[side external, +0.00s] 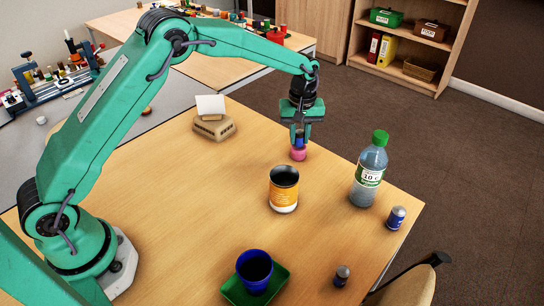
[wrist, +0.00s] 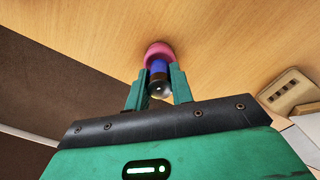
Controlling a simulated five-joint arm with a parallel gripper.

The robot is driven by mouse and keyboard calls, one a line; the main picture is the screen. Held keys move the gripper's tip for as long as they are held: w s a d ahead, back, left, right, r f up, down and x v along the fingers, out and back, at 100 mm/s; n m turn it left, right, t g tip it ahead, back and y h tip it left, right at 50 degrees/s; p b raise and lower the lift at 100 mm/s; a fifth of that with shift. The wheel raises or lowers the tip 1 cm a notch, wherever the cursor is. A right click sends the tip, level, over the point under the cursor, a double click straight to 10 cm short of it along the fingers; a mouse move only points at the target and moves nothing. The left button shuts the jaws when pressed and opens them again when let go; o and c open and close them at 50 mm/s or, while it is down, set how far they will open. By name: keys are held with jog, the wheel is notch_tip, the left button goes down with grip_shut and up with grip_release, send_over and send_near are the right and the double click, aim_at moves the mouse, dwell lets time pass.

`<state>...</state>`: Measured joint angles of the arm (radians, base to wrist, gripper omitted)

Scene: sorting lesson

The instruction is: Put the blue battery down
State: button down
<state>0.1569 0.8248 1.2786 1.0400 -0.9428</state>
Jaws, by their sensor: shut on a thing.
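My gripper (side external: 300,140) points down over the far part of the table and is shut on the blue battery (side external: 299,133). The battery is upright between the fingers, with a blue side and a dark grey end. In the wrist view my gripper (wrist: 158,88) holds the battery (wrist: 158,70) by its sides. A round pink thing (side external: 298,153) is directly below the battery on the table; it also shows in the wrist view (wrist: 157,50). I cannot tell whether the battery rests on it or hangs just above it.
An orange mug (side external: 283,192) and a green-capped bottle (side external: 369,172) stand nearer the side camera. Another blue cylinder (side external: 396,218) and a small dark one (side external: 342,275) stand near the right edge. A blue cup (side external: 254,268) sits on a green tray (side external: 277,283). A beige block (side external: 214,128) is left.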

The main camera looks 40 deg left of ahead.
aim_at(300, 131)
jog(key=shift+f, duration=0.2)
jog(key=c, duration=1.2)
grip_release()
jog(key=shift+r, duration=0.1)
notch_tip(300, 131, up, 12)
